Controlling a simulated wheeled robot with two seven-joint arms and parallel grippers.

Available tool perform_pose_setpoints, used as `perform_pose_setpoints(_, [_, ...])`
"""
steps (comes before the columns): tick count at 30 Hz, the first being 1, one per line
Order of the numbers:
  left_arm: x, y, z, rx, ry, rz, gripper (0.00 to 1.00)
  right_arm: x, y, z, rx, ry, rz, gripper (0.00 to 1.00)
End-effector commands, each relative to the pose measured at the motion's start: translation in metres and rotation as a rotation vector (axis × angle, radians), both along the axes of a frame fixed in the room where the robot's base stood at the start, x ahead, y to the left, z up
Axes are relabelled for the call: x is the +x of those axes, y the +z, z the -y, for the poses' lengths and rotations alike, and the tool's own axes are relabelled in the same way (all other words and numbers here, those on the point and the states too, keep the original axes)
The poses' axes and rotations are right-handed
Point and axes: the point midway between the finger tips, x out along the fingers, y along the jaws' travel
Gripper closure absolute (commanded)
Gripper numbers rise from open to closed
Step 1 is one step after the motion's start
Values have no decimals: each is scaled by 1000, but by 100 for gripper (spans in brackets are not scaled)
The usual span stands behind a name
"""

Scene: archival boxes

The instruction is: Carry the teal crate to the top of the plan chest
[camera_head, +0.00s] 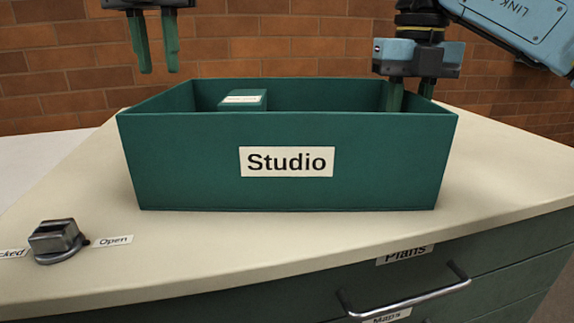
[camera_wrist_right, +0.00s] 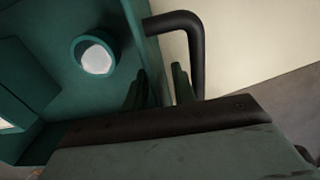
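The teal crate (camera_head: 200,165), labelled Studio, stands upright on the cream top of the plan chest (camera_head: 90,190). My left gripper (camera_head: 158,70) is open and empty above and behind the crate's left end. My right gripper (camera_head: 411,103) is at the crate's right wall. In the right wrist view its fingers (camera_wrist_right: 160,88) stand apart on either side of the wall, one inside and one outside. A gap shows, so it does not look clamped. A dark handle (camera_wrist_right: 195,55) sticks out from the crate's outer side there.
A small teal box (camera_head: 243,101) sits inside the crate, and a round teal container with white inside (camera_wrist_right: 95,55) shows in the wrist view. A metal knob (camera_head: 57,240) is at the front left beside an Open label. A drawer handle (camera_head: 405,298) juts from the chest front.

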Motion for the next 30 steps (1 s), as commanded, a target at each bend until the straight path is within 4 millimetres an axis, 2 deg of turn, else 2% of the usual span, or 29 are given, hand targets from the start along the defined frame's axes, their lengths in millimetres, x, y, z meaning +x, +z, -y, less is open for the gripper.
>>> perform_pose_setpoints(6, [0,14,-1,0,4,9,74,0,0,0,0,0,0,74])
perform_pose_setpoints(13, [0,17,-1,-2,2,11,74,0,9,0,0,0,2,74])
perform_pose_setpoints(25, [0,17,-1,-2,2,11,74,0,76,0,-2,-5,7,74])
perform_pose_setpoints(30, [0,17,-1,-2,2,11,74,0,94,0,-3,-4,3,74])
